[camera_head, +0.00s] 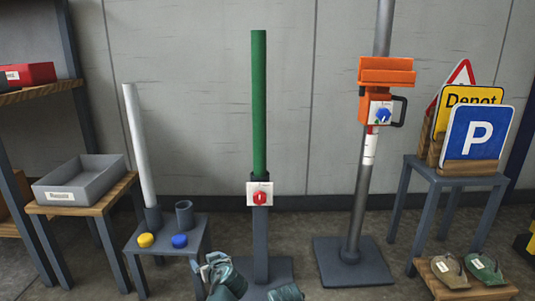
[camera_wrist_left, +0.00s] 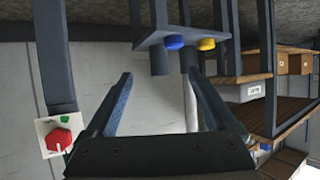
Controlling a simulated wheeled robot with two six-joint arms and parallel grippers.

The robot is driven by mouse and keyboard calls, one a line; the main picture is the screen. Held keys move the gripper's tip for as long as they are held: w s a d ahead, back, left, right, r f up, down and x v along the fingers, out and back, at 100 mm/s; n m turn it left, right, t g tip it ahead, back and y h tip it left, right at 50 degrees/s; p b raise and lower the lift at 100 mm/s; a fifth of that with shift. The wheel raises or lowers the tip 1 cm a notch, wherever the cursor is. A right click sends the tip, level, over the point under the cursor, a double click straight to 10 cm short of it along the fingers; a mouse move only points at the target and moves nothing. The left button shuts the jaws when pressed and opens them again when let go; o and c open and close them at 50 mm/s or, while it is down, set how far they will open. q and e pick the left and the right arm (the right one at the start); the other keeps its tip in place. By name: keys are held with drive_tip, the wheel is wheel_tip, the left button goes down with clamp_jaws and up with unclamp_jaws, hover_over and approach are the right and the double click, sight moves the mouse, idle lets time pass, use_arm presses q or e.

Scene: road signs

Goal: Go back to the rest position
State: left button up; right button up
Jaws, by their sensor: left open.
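My left gripper (camera_head: 212,268) is low at the bottom of the head view, in front of the small grey stool and left of the green post's base. In the left wrist view the left gripper (camera_wrist_left: 158,76) has its two fingers wide apart, with nothing held between them. That view is upside down.
A grey stool (camera_head: 165,246) holds yellow and blue caps and a white tube. A green post (camera_head: 259,110) with a red knob stands centrally. A grey pole (camera_head: 355,215) carries an orange clamp. Signs (camera_head: 477,135) stand on a right table.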

use_arm(q)
drive_tip(key=s+d+f+m+g+h, duration=0.1)
drive_tip(key=s+f+m+g+h, duration=0.2)
drive_tip(key=s+f+g, duration=0.4)
drive_tip(key=s+d+f+m+g+h, duration=0.1)
drive_tip(key=s+f+m+g+h, duration=0.3)
drive_tip(key=s, duration=0.6)
drive_tip(key=s+d+r+m+y+p, duration=0.1)
drive_tip(key=s+d+r+p, duration=0.1)
drive_tip(key=d+r+p, duration=0.4)
drive_tip(key=s+d+r+m+p, duration=0.1)
drive_tip(key=s+r+p, duration=0.1)
drive_tip(key=r+p, duration=0.75)
drive_tip(key=s+d+r+m+y+p, duration=0.1)
drive_tip(key=s+d+r+p, duration=0.1)
drive_tip(key=d+r+p, duration=0.4)
wheel_tip(320, 180, up, 36)
drive_tip(key=a+p, duration=0.2)
drive_tip(key=p, duration=3.5)
drive_tip(key=shift+w+a+r, duration=0.2)
drive_tip(key=shift+w, duration=0.15)
